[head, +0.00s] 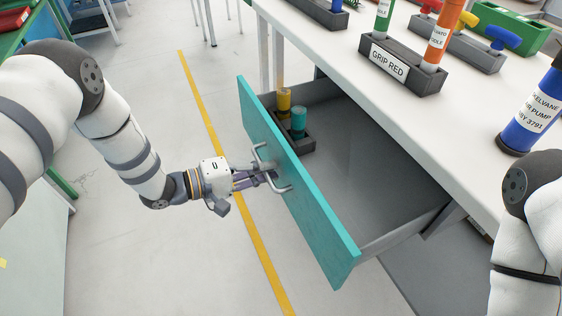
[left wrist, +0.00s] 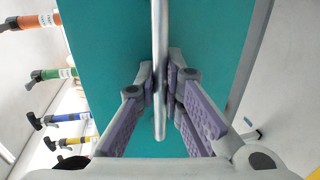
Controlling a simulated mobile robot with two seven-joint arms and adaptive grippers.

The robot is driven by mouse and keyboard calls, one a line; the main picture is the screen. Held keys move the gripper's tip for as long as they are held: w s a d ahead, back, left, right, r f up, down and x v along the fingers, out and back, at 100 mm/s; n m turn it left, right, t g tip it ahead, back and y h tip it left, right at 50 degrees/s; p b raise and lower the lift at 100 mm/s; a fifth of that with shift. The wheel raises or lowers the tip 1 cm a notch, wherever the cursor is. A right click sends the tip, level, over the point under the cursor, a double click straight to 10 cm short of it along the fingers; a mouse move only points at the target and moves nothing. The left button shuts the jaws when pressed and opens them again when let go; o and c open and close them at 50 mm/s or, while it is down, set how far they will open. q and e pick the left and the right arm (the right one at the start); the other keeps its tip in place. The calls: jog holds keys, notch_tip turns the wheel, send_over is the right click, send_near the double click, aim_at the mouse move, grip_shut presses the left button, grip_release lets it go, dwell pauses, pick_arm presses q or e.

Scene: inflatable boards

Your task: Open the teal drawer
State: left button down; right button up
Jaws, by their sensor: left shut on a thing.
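The teal drawer (head: 300,190) stands well out from under the white workbench, and its grey inside shows in the head view. Its teal front also fills the middle of the left wrist view (left wrist: 105,45). A metal bar handle (head: 283,188) is fixed to the front; in the left wrist view the bar (left wrist: 159,40) runs upright between my fingers. My left gripper (head: 262,176) is shut on this handle, and it shows in the left wrist view (left wrist: 163,85) with a purple-padded finger on each side of the bar. My right gripper is not in view.
A dark holder with a yellow and a teal cylinder (head: 298,122) sits inside the drawer. On the workbench (head: 480,130) stand a rack labelled GRIP RED (head: 395,72), a blue pump (head: 530,115) and a green bin (head: 510,28). The floor left of the drawer is clear.

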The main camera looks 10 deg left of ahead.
pick_arm(q)
jog(key=shift+f+v, duration=0.2)
jog(key=shift+v, duration=0.8)
jog(key=shift+f+v, duration=0.2)
jog(key=shift+v, duration=0.8)
jog(key=shift+a, duration=0.1)
jog(key=c, duration=2)
grip_release()
jog(key=shift+o, duration=0.2)
jog(key=v, duration=1.2)
